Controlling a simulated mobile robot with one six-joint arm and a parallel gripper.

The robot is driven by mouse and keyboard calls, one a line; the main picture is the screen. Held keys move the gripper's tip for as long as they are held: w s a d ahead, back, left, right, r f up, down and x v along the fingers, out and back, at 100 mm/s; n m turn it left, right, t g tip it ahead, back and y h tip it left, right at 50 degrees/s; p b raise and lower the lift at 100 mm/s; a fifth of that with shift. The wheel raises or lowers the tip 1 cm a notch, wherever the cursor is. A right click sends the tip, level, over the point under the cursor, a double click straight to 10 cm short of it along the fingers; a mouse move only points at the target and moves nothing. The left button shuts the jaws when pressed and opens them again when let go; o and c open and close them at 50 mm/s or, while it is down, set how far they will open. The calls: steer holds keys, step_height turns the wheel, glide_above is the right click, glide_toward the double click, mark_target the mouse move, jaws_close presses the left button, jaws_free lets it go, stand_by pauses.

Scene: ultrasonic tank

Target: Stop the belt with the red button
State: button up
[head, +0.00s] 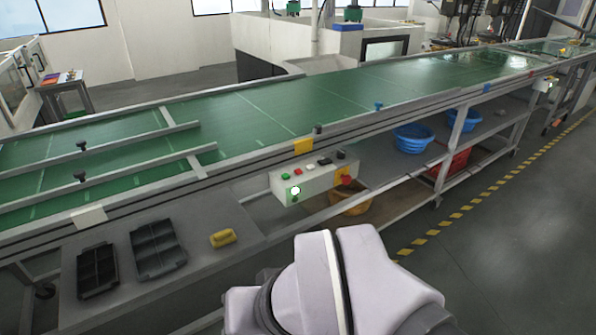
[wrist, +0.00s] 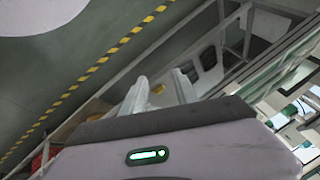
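The green belt (head: 250,118) runs from the left front to the far right. A pale control box (head: 312,182) is fixed to its near side rail. Its top has a row of small buttons: green, a small red button (head: 298,172), white and dark ones. A larger red button (head: 346,180) on a yellow base is at the box's right end face. A lit lamp (head: 295,190) glows white-green on the front. My gripper (wrist: 162,82) shows in the wrist view with its two fingers apart and nothing between them. It is hidden in the head view, where my arm is below the box.
Two dark trays (head: 157,247) and a yellow item (head: 222,238) lie on the lower left shelf. Blue basins (head: 413,138), a red crate (head: 447,163) and a tan bin (head: 350,203) sit beneath the belt. The floor (head: 500,225) at right is clear, with yellow-black tape.

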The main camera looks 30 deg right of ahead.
jaws_close()
stand_by(1.5)
